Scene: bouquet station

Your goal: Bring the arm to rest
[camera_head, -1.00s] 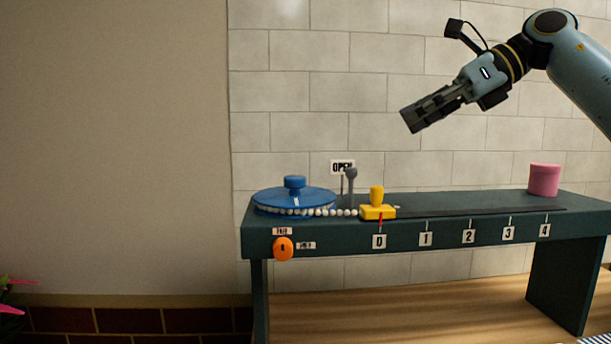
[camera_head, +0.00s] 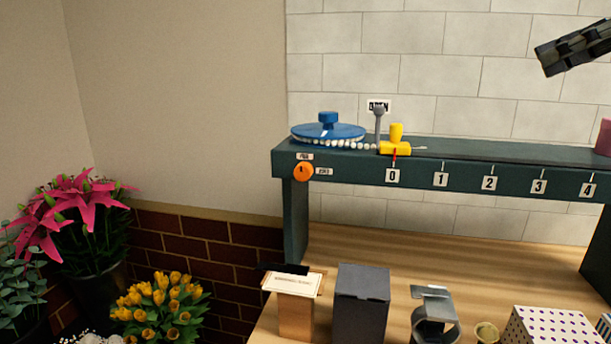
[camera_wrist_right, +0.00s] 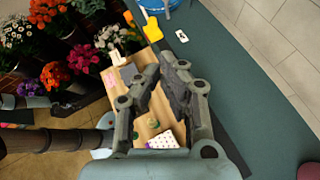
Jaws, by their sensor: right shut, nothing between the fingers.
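My right gripper (camera_head: 543,60) is at the top right edge of the head view, in the air in front of the tiled wall and above the bench. Its dark fingers are shut with nothing between them. In the right wrist view the finger pair of this gripper (camera_wrist_right: 165,62) reaches up the middle of the picture. Most of the right arm is outside the head view. My left gripper is not in view.
A dark green bench (camera_head: 340,168) carries a blue disc (camera_head: 328,132), a yellow slider (camera_head: 396,147) and a pink pot (camera_head: 605,138). Below are a dark box (camera_head: 362,303), a grey holder (camera_head: 434,314) and a dotted box (camera_head: 550,328). Flowers (camera_head: 85,205) stand at left.

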